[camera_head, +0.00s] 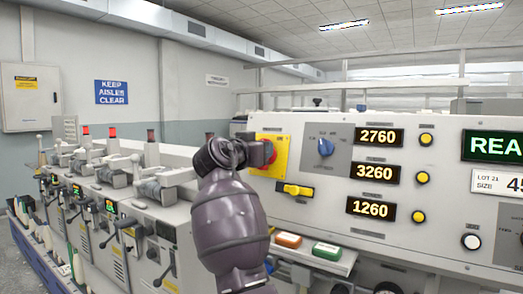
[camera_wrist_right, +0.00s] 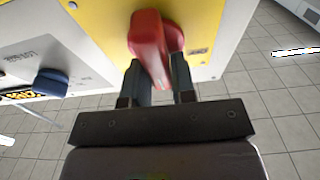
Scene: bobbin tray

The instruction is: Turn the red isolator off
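The red isolator (camera_head: 269,151) is a red rotary handle on a yellow plate (camera_head: 283,158) at the left end of the pale machine panel. In the head view my right gripper (camera_head: 262,153) is at the handle, and my own wrist hides much of both. In the right wrist view the red isolator handle (camera_wrist_right: 150,47) stands out from the yellow plate (camera_wrist_right: 199,17). Its near end lies between the two fingers of my right gripper (camera_wrist_right: 161,80), which appear closed against its sides. The handle's on or off marking is not readable. My left gripper is not in view.
Right of the plate are a blue knob (camera_head: 325,147) and several number displays with yellow buttons. A yellow and black switch (camera_head: 294,190) sits just below the plate. A row of machine heads with levers (camera_head: 125,188) stands to the left.

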